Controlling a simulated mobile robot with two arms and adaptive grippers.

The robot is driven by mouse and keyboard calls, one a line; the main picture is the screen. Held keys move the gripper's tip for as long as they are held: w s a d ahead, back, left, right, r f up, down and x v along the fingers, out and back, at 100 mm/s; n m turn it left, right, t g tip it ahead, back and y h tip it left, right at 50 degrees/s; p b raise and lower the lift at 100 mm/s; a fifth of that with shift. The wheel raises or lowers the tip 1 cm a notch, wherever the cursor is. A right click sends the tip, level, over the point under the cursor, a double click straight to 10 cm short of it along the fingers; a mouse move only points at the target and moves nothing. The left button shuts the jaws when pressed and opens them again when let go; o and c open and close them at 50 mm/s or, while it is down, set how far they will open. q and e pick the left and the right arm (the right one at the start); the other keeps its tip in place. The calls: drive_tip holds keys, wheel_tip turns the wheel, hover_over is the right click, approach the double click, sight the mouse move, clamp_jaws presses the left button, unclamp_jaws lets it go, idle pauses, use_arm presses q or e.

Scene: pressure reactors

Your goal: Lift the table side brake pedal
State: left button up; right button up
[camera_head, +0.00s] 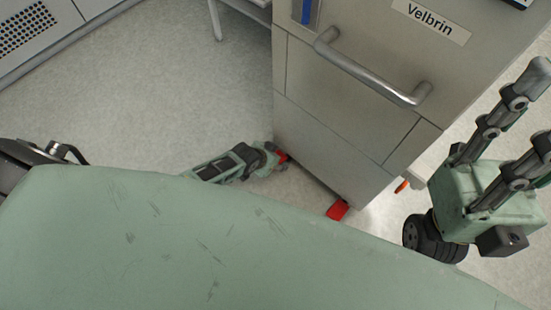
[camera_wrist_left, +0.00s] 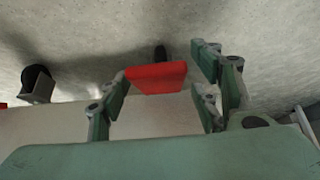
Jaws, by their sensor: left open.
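A red brake pedal (camera_head: 281,155) sticks out low at the left bottom corner of the grey cabinet-like table (camera_head: 345,125). My left gripper (camera_head: 272,156) is down near the floor beside it, largely hidden by my green body. In the left wrist view, this red pedal (camera_wrist_left: 156,77) lies between the spread fingers of my open left gripper (camera_wrist_left: 162,88). Whether any finger touches it is unclear. A second red pedal (camera_head: 338,209) is at the near bottom corner. My right gripper (camera_head: 541,110) is at the right edge, fingers apart and empty, away from the pedals.
A small orange-red part (camera_head: 402,186) shows low on the cabinet's right side. The cabinet has a metal handle (camera_head: 370,75) and a "Velbrin" label (camera_head: 430,20). Grey floor (camera_head: 180,80) is clear to the left. A dark caster (camera_wrist_left: 37,82) shows in the wrist view.

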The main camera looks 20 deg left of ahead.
use_arm(q)
drive_tip(key=shift+r, duration=0.15)
drive_tip(key=v, duration=1.1)
drive_tip(key=shift+s+r, duration=0.25)
drive_tip(key=shift+r, duration=0.05)
drive_tip(key=shift+a, duration=0.1)
